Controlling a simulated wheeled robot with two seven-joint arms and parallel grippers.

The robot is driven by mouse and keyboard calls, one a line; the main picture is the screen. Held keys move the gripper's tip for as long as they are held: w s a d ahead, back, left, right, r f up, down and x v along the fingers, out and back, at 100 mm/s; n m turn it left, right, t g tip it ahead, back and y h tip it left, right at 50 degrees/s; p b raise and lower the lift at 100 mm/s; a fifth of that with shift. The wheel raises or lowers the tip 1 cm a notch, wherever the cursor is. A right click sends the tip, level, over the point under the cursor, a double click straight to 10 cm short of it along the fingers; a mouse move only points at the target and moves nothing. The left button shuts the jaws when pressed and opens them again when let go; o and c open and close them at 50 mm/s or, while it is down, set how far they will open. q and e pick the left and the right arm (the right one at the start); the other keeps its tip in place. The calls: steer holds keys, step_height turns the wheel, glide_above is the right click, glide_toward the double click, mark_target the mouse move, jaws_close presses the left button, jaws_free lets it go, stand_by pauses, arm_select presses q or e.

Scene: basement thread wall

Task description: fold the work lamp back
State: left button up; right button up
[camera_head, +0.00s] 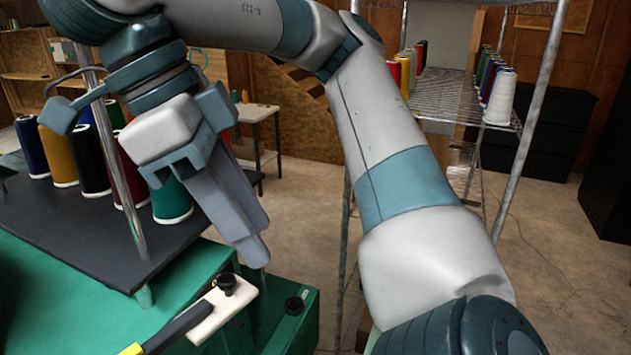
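My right arm comes in from the right and bends over the top of the view. Its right gripper (250,248) points down and to the right, above a green machine (60,300). The grey fingers overlap from this side, so I cannot tell whether they are open or shut, or whether they hold anything. I cannot make out a work lamp for certain. A slanted metal post (122,190) stands left of the gripper. A cream plate (222,308) with a black knob (228,284) lies below the fingers. My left gripper is not in view.
Several thread cones (93,165) stand on a dark shelf (75,218) at the left, close to my gripper. A wire rack (445,98) with more cones stands at the back right. A black rod with a yellow end (132,349) is at the bottom.

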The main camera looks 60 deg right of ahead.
steer(key=s+d+r, duration=0.2)
steer(key=s+r, duration=0.2)
steer(key=s, duration=0.2)
steer(key=shift+s+d+p, duration=0.3)
steer(key=shift+p, duration=0.05)
steer(key=shift+r, duration=0.1)
